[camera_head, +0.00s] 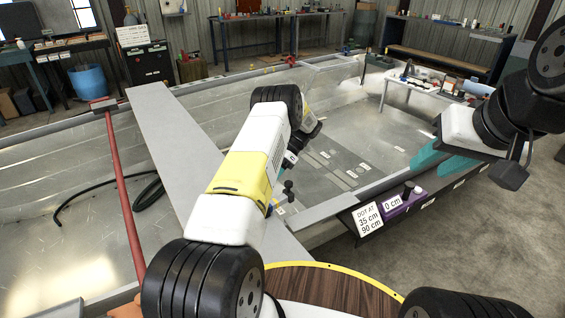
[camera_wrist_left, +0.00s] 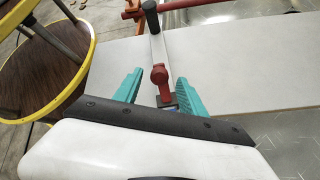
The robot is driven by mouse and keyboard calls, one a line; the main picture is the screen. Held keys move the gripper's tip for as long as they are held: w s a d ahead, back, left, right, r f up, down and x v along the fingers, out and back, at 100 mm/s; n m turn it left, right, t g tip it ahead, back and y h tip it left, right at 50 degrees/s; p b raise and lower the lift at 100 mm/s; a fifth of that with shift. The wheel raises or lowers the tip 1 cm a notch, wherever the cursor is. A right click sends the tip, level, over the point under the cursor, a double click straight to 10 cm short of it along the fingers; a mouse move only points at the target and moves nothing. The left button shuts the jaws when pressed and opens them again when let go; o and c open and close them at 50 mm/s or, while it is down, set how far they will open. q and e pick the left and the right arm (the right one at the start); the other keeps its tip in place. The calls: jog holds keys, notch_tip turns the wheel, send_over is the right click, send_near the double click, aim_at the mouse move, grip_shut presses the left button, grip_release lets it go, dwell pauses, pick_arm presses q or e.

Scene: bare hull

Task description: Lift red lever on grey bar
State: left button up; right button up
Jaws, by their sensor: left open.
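In the left wrist view a red lever part (camera_wrist_left: 160,74) stands on a small dark base, with a pale shaft and a black knob (camera_wrist_left: 149,8) beyond it. It is over a wide grey bar (camera_wrist_left: 235,62); the bar also shows in the head view (camera_head: 165,118). My left gripper (camera_wrist_left: 158,82) is open, its teal fingers on either side of the red part with gaps visible. In the head view my left arm hides that gripper. My right gripper (camera_head: 442,162) is off to the right, away from the lever; its finger gap is unclear.
A long red pole (camera_head: 122,195) runs along the left of the metal hull (camera_head: 60,160). A round wooden stool top (camera_head: 330,288) with a yellow rim is close in front. A black cable (camera_head: 95,188) lies in the hull. Labels and a purple block (camera_head: 402,203) sit at the right edge.

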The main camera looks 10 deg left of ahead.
pick_arm(q)
jog(key=v, duration=0.6)
